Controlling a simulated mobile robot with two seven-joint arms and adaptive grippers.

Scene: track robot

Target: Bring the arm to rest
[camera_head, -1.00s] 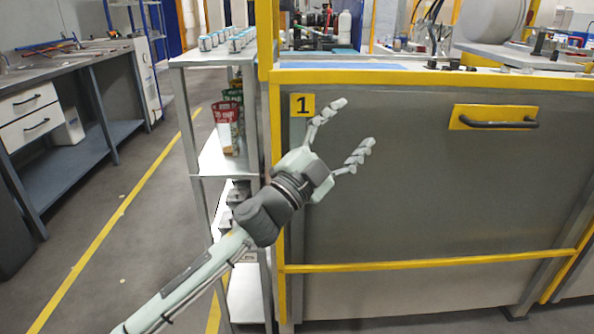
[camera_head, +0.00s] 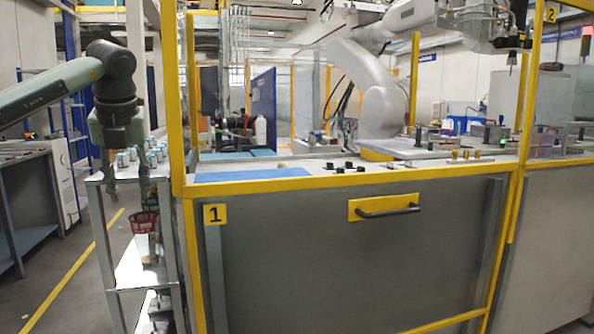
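My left arm comes in from the upper left, with its dark wrist (camera_head: 111,75) bent so the hand points down. My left gripper (camera_head: 127,188) hangs in front of the top of the metal shelf. Its two fingers point down and are spread apart, with nothing seen between them. The fingers partly overlap the shelf and the cans behind, so I cannot tell the exact gap to them. My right gripper is not in view.
Several small cans (camera_head: 152,160) stand on the metal shelf (camera_head: 107,185), with a red container (camera_head: 143,223) lower down. The yellow-framed workstation (camera_head: 340,270) fills the middle and right. A white robot arm (camera_head: 380,100) stands behind it. Floor is free at left.

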